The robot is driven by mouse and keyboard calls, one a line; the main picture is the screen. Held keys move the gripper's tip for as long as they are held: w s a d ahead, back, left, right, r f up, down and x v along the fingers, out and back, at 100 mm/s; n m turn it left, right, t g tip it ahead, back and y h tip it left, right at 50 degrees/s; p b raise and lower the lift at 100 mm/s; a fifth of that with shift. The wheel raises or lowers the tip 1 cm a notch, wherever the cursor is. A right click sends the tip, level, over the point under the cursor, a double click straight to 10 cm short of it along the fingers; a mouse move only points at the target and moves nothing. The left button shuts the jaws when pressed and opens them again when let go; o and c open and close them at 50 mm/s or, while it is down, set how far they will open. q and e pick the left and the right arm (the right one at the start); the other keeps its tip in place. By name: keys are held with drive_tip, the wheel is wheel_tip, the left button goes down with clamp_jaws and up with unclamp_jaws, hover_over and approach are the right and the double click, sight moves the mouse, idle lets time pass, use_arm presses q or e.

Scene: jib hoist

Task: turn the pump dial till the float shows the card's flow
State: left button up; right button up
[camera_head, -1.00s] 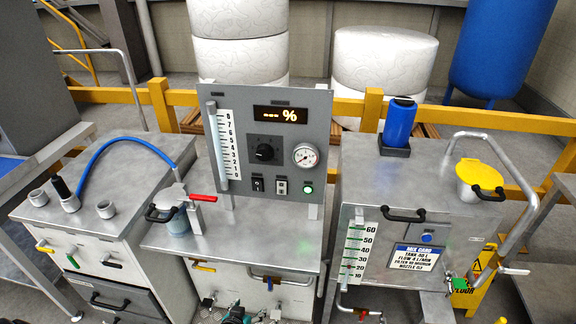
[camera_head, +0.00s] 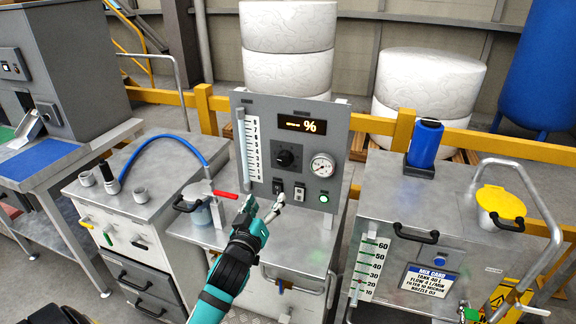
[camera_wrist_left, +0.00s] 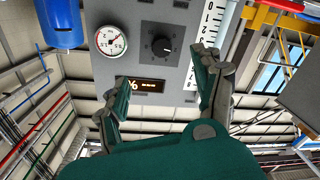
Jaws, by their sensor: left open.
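The pump dial (camera_head: 288,155) is a black knob on the grey upright panel (camera_head: 338,180); it also shows in the left wrist view (camera_wrist_left: 161,46). The flow scale (camera_head: 250,148) is a white numbered strip at the panel's left edge; I cannot make out its float. The mix card (camera_head: 428,281) on the right tank's front seems to read a flow of 4 L/MIN. My left gripper (camera_head: 263,204) is open and empty, in front of and below the dial, apart from it. In the wrist view its fingers (camera_wrist_left: 163,70) stand spread below the dial. My right gripper is out of view.
Two switches (camera_head: 289,191) and a green button (camera_head: 323,198) sit below the dial, beside a round gauge (camera_head: 322,165). The display (camera_head: 302,124) shows dashes and a percent sign.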

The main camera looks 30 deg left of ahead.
use_arm(q)
drive_tip(key=r, duration=0.1)
drive_tip(key=p, duration=0.3)
approach(284, 162)
drive_tip(key=x, duration=0.9)
drive_tip(key=shift+w+f, duration=0.1)
drive_tip(key=shift+w, duration=0.15)
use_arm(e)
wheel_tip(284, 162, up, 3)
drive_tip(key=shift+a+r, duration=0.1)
use_arm(q)
drive_tip(key=c, duration=1.2)
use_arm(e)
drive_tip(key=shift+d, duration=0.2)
